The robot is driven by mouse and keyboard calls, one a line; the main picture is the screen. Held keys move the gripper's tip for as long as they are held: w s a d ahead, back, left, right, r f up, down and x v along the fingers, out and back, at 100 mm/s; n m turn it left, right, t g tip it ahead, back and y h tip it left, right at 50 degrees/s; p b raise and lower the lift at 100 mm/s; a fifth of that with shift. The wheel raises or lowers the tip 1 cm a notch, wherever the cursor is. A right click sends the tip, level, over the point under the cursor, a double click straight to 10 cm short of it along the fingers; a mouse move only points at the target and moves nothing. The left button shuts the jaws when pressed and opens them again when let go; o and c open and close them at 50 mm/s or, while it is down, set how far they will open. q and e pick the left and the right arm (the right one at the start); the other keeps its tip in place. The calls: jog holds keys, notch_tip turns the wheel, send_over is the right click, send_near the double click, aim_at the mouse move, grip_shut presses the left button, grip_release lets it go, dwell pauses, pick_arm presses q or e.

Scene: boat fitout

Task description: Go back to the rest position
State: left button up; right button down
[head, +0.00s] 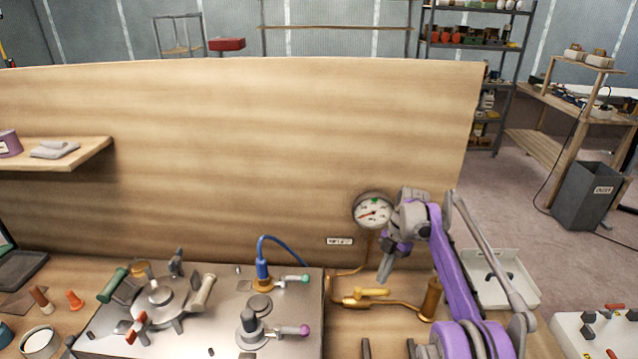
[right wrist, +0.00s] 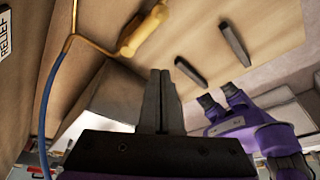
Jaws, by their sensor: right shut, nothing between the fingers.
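My right gripper (head: 384,274) is shut and empty. It hangs above the bench in front of the wooden panel, just below and right of the pressure gauge (head: 373,212). In the right wrist view the two dark fingers of my right gripper (right wrist: 163,78) are pressed together with nothing between them. My purple right arm reaches up from the lower right of the head view. My left gripper is not seen in the head view.
Below the gripper is a brass pipe with a yellow-handled valve (head: 371,292). A metal plate (head: 225,320) with handles and fittings lies left, with a blue hose (head: 285,243). Two dark posts (head: 367,348) stand at the front edge. A white tray (head: 500,290) lies right of my arm.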

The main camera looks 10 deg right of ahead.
jog(key=s+a+r+m+t+h+p, duration=0.1)
jog(key=s+a+r+m+t, duration=0.1)
jog(key=s+a+r+m, duration=0.35)
jog(key=s+a+r+m+t+h+p, duration=0.1)
jog(key=s+a+r+m, duration=0.25)
jog(key=s+m, duration=0.4)
jog(key=s+a+f+m+t, duration=0.1)
jog(key=s+f+m, duration=0.1)
jog(key=s, duration=0.4)
jog(key=s+a+f+m+t+p, duration=0.1)
jog(key=s+f+m, duration=0.1)
jog(key=s+m, duration=0.2)
jog(key=s+a+f+m+t+h, duration=0.1)
jog(key=s+m, duration=0.3)
jog(key=s, duration=0.5)
jog(key=shift+s+f+t+p, duration=0.3)
jog(key=shift+f+t, duration=0.2)
jog(key=shift+f, duration=0.1)
jog(key=shift+w, duration=0.1)
dwell(1.0)
